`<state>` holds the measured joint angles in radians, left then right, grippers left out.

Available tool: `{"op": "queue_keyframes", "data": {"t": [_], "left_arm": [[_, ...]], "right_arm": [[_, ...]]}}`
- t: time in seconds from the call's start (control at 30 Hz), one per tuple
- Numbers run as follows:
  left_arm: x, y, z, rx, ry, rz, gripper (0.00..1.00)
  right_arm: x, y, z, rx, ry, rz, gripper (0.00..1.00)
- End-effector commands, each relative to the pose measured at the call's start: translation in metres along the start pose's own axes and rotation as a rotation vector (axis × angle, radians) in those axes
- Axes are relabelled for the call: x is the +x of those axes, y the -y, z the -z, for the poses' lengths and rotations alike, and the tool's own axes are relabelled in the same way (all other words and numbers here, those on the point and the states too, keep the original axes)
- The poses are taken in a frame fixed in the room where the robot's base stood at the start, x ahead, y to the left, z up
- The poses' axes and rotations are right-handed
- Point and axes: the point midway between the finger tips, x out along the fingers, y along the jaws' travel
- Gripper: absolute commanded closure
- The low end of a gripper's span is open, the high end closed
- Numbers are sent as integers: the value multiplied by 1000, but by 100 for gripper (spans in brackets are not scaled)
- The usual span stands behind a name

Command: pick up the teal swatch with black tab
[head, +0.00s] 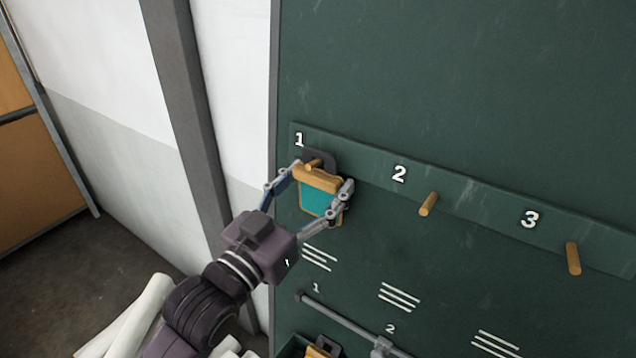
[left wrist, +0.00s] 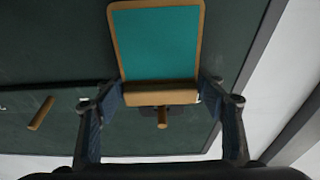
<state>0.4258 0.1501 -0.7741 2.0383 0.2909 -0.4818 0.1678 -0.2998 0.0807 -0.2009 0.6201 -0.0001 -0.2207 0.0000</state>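The teal swatch (head: 316,201) has a tan frame, a wooden bar along its top and a black tab (head: 326,157) above the bar. It hangs at the peg (head: 313,164) under number 1 on the green board. My left gripper (head: 322,180) has one finger on each side of the wooden bar. In the left wrist view the swatch (left wrist: 160,45) shows upside down, and both fingers (left wrist: 161,90) appear to press on the bar's ends. The tab is mostly hidden there behind the bar. My right gripper is not in view.
Bare wooden pegs stick out at number 2 (head: 428,204) and number 3 (head: 573,258). Below runs a grey rail (head: 340,320), with another black-tabbed piece (head: 322,348) at the bottom edge. White rolls (head: 135,320) lie at lower left. A grey post (head: 190,120) stands left of the board.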

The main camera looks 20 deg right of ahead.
Motion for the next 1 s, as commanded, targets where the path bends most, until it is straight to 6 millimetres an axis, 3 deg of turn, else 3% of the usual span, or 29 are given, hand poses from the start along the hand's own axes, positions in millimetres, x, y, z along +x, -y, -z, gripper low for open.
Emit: {"op": "queue_keyframes", "data": {"t": [0.13, 0.6, 0.77, 1.0], "left_arm": [[0, 0, 0, 0, 0, 0, 60], [1, 0, 5, 2, -4, -1, 60], [-23, 1, 7, 1, -1, 0, 60], [-72, 1, 14, 3, 0, 0, 60]], "right_arm": [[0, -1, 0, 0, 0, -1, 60], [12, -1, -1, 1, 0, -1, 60], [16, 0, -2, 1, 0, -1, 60], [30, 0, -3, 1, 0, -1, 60]]}}
